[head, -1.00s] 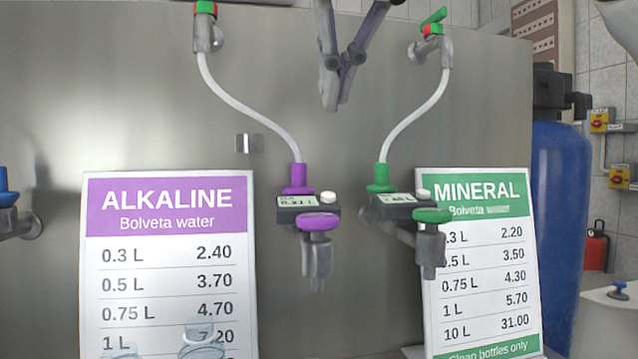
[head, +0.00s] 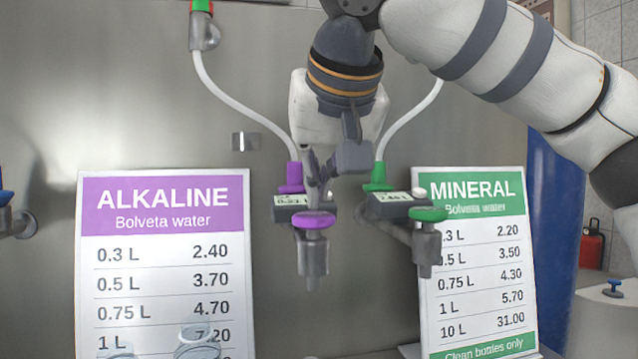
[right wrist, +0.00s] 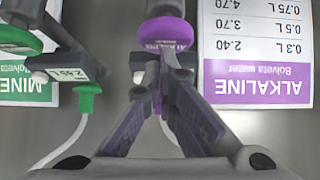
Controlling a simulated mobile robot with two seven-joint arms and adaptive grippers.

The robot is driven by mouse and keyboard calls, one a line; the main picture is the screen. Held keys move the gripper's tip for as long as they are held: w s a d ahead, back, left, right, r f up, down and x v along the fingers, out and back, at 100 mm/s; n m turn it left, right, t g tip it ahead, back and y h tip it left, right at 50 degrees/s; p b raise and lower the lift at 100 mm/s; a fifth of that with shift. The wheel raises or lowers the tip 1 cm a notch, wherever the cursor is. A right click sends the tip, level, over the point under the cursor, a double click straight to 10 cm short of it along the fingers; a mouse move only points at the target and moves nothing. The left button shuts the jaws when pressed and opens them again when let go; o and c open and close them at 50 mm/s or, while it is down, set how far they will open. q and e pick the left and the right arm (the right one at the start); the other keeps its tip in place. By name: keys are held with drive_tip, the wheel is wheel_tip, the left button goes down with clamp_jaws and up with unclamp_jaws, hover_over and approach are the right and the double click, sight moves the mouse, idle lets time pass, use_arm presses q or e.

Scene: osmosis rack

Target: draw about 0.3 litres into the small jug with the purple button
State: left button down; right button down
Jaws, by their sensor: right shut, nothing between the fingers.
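The purple button (head: 313,221) sits on top of the metal tap (head: 313,258) under the purple hose fitting. It also shows in the right wrist view (right wrist: 165,33). Its small display meter (head: 292,202) is partly hidden by my gripper. My right gripper (head: 320,196) is shut and empty, pointing down at the meter just behind the purple button; I cannot tell whether it touches. Its closed fingertips show beside the button in the right wrist view (right wrist: 162,65). Clear glass vessels (head: 198,345) show only their tops at the bottom left; which is the small jug is unclear. My left gripper is not in view.
The green mineral tap (head: 428,242) and its meter (head: 396,205) stand close at right. The ALKALINE sign (head: 165,260) is at left, the MINERAL sign (head: 478,260) at right. The space directly under the purple tap looks clear.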

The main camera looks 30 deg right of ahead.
sight(320, 217)
drive_tip(key=shift+f, duration=0.15)
drive_tip(key=shift+f, duration=1)
idle(1.5)
drive_tip(key=r, duration=0.5)
drive_tip(key=shift+s+a+r, duration=0.1)
drive_tip(key=shift+s+a, duration=0.05)
drive_tip(key=shift+s, duration=0.25)
drive_tip(key=v, duration=0.9)
